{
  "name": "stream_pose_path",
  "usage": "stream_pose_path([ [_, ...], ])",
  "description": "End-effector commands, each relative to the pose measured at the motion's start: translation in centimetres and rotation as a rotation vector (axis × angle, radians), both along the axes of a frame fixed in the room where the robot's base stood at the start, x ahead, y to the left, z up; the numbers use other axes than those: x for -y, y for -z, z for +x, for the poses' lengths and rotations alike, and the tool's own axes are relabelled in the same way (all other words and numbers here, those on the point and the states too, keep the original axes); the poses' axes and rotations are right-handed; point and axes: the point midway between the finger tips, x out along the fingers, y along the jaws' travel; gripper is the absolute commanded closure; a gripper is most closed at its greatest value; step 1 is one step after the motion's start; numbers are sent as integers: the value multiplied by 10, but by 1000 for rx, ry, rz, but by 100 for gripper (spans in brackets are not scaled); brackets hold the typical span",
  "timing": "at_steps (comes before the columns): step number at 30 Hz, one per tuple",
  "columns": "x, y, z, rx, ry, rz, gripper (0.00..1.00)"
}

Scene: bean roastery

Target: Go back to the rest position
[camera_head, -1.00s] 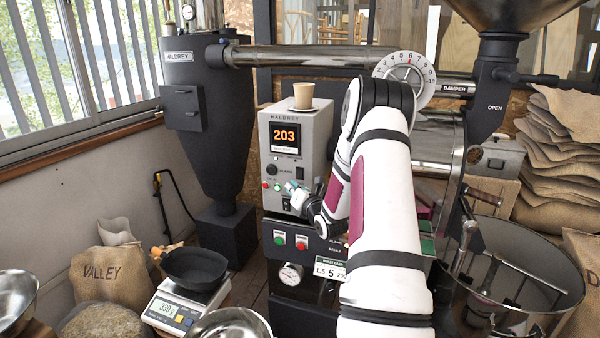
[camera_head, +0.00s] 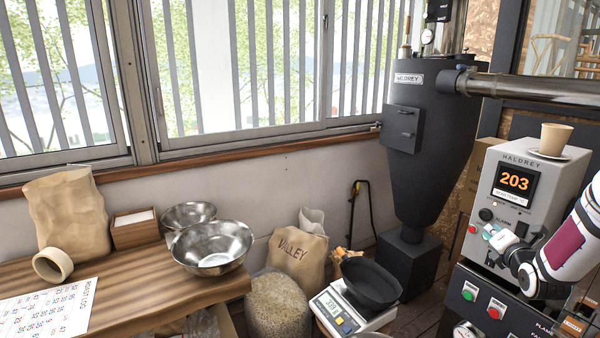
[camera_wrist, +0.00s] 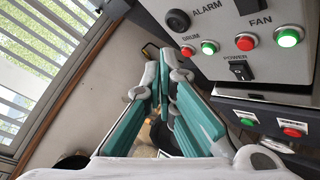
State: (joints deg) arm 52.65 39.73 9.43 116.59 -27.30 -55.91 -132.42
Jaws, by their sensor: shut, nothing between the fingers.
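My gripper (camera_head: 497,239) is at the right of the head view, in front of the button row on the grey control box (camera_head: 545,165). In the wrist view my gripper (camera_wrist: 164,72) has its teal fingers drawn together, with nothing between them. The fingers point past the left side of the panel (camera_wrist: 215,20), with the lit red and green buttons just to their right. I cannot tell whether they touch anything. My white arm with a purple patch comes in from the right edge.
A wooden table (camera_head: 215,288) at left holds steel bowls (camera_head: 212,248), a paper bag (camera_head: 64,210) and a sheet (camera_head: 45,308). A scale (camera_head: 345,312) bears a black pan (camera_head: 371,284). A cup (camera_head: 555,139) stands on the control box. A dark hopper (camera_head: 430,150) stands behind.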

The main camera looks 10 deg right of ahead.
Motion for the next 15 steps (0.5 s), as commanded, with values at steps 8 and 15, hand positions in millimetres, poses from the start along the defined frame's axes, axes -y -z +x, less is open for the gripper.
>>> stream_pose_path([
  [8,-99,-74,7,-55,100,448,100],
  [15,-188,-120,-34,-62,288,851,100],
])
